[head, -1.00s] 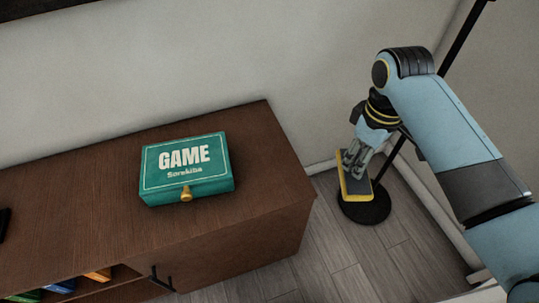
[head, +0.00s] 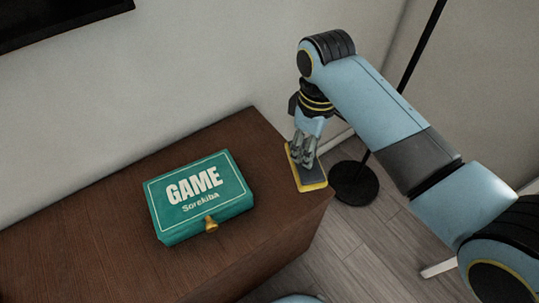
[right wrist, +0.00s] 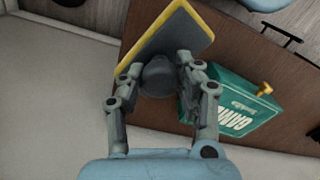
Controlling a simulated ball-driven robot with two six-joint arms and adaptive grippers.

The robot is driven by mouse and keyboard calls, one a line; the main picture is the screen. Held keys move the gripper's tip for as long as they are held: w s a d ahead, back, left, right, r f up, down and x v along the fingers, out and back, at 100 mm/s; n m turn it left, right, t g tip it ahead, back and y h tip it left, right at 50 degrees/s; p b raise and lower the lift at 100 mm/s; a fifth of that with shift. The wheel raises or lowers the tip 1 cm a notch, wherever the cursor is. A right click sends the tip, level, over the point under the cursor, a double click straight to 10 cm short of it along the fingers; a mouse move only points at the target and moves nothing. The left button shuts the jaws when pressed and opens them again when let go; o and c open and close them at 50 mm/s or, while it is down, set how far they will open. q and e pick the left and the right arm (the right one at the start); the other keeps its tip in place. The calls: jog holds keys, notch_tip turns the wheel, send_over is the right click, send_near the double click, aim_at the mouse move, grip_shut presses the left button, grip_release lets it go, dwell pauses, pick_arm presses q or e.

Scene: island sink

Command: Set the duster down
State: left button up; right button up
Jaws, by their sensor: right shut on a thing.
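The duster (head: 311,180) is a flat grey board with a yellow edge and a dark rounded knob. My right gripper (head: 304,152) is shut on it. In the head view the duster is at the right end of the brown cabinet (head: 285,215), near its corner. I cannot tell whether it touches the top. In the right wrist view the duster (right wrist: 180,38) shows beyond the fingers of my right gripper (right wrist: 159,78), with the knob between them. My left gripper is not in view.
A green game box (head: 200,197) with a gold knob sits on the cabinet, left of the duster. A black lamp base (head: 354,183) and pole stand on the floor right of the cabinet. The wall is close behind. The cabinet top left of the box looks clear.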

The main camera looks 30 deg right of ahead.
jog(key=w+f, duration=0.1)
jog(key=w, duration=0.1)
jog(key=w+a+f+b, duration=0.1)
jog(key=w+f, duration=0.1)
jog(key=shift+w, duration=0.2)
jog(key=w+f, duration=0.1)
jog(key=f, duration=0.1)
jog(key=w+a+f+b, duration=0.1)
jog(key=f, duration=0.1)
jog(key=w+f+b, duration=0.1)
jog(key=f, duration=0.1)
jog(key=shift+w+a+f, duration=0.15)
jog(key=shift+w, duration=0.25)
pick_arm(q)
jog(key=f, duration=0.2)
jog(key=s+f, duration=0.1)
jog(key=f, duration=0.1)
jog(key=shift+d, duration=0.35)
pick_arm(e)
jog(key=o, duration=1.1)
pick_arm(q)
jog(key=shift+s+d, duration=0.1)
